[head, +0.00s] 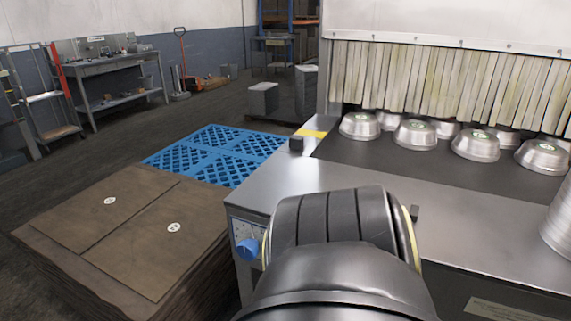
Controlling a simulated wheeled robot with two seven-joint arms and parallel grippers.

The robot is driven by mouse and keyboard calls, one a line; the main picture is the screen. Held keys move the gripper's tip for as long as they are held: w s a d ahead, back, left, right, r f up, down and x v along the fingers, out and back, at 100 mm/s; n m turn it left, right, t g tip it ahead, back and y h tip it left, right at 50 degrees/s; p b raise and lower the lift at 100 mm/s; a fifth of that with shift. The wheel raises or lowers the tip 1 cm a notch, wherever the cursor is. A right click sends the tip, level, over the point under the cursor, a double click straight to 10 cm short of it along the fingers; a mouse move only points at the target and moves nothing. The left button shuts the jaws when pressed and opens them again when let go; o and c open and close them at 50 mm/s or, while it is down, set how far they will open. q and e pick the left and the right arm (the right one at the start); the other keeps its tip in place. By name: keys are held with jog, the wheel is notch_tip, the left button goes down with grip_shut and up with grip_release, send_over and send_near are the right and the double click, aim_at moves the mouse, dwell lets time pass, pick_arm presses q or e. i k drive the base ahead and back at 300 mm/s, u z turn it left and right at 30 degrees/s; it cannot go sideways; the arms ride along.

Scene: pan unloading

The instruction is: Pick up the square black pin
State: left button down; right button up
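A large black arm link of mine fills the bottom centre and hides part of the table's front. Neither gripper is in view.
Several metal pans (475,145) sit upside down on the dark belt (380,160) before a strip curtain (440,85). Cardboard-topped stack (60,225) and blue pallet (215,140) lie left.

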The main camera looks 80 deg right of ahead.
aim_at(414, 212)
jog(key=i, duration=0.4)
jog(key=z, duration=2.9)
